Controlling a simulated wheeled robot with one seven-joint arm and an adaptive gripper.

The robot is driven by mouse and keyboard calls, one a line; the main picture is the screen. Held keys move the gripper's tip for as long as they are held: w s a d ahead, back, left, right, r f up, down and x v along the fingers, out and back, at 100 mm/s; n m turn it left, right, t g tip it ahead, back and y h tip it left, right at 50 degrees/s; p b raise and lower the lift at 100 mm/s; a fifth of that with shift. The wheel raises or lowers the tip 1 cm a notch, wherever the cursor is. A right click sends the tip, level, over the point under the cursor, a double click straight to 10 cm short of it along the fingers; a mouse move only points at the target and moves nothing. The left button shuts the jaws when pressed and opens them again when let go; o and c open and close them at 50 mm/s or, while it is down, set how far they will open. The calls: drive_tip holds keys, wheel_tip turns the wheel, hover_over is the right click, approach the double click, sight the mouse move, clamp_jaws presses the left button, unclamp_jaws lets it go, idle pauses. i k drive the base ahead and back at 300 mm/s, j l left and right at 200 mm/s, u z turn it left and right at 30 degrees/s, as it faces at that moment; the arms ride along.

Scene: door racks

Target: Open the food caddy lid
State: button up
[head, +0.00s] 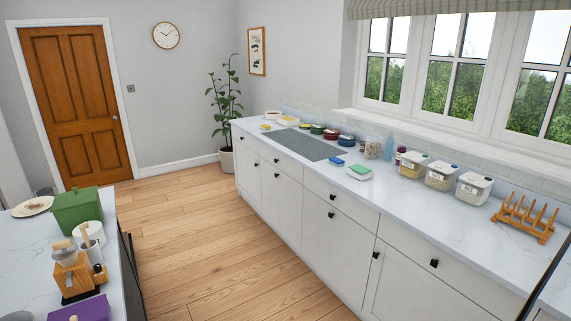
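A green lidded box (78,215), which looks like the food caddy, stands on the marble-topped counter at the left. Its green lid (76,196) appears closed on top. White mugs and a coffee grinder stand in front of it and hide part of its lower front. My gripper is not in view.
The left counter also holds plates (33,206), a wooden coffee grinder (73,276) and a purple box (80,309). A long white counter (420,228) on the right carries containers and a wooden rack (524,217). Clear wooden floor (205,240) lies between the counters.

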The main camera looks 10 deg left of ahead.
sight(77, 197)
drive_tip(key=i+j+u, duration=0.1)
drive_tip(key=i+u, duration=0.15)
drive_tip(key=i, duration=0.2)
drive_tip(key=i+u, duration=0.2)
drive_tip(key=i, duration=0.3)
drive_tip(key=i+u, duration=0.25)
drive_tip(key=i, duration=0.2)
drive_tip(key=i+l+u, duration=0.25)
drive_tip(key=i, duration=0.25)
drive_tip(key=i+l+u, duration=0.25)
drive_tip(key=i, duration=0.2)
drive_tip(key=i+u, duration=0.8)
drive_tip(key=i+l+u, duration=0.25)
drive_tip(key=u, duration=0.15)
drive_tip(key=i+l+u, duration=0.4)
drive_tip(key=i+j, duration=0.05)
